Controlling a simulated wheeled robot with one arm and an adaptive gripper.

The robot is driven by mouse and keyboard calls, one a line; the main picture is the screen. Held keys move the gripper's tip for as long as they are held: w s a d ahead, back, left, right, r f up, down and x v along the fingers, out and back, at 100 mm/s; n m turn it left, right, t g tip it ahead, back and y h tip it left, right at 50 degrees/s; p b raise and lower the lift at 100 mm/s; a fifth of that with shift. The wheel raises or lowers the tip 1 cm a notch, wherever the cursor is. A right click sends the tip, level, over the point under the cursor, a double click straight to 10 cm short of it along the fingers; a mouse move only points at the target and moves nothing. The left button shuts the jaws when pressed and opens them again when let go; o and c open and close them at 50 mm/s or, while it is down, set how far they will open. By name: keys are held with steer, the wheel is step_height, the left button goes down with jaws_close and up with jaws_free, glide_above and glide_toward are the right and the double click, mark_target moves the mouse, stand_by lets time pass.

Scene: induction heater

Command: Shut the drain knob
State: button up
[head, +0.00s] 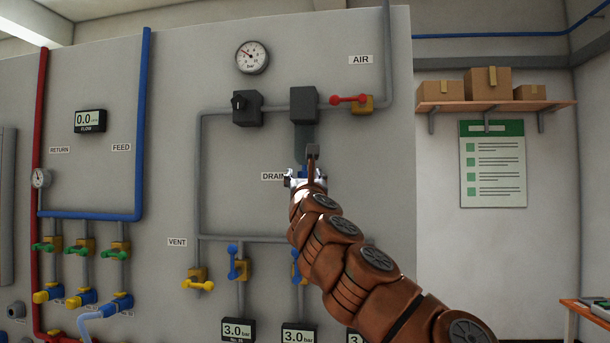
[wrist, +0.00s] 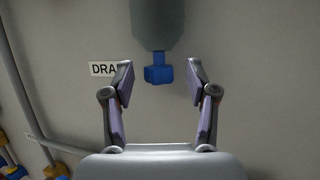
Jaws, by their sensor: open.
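The drain knob (wrist: 158,74) is a small blue block under the grey-green bowl (wrist: 158,22), which hangs below a dark box on the wall panel. In the wrist view the knob is centred between the two fingers of my gripper (wrist: 160,82), with a gap on each side. The fingers are open and hold nothing. In the head view my gripper (head: 312,160) is just below the bowl (head: 303,143) and largely hides the knob. The DRAIN label (head: 272,176) is left of the gripper and is partly covered by a finger in the wrist view.
Grey pipes (head: 200,180) run around the drain area. A red-handled valve (head: 348,99) is above right, and a round gauge (head: 252,57) is above left. Blue-handled valves (head: 235,262) and pressure displays (head: 238,330) are below.

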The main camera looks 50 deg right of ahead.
jaws_close()
steer(key=shift+w+a+f+m+g+h+b, duration=0.1)
steer(key=shift+f+m+g+h+b, duration=0.1)
steer(key=shift+m+g+h+b, duration=0.45)
steer(key=shift+r+m+g+h+b, duration=0.1)
steer(key=shift+m+g+h+b, duration=0.7)
steer(key=shift+g+h, duration=0.55)
steer(key=shift+r, duration=0.1)
jaws_free()
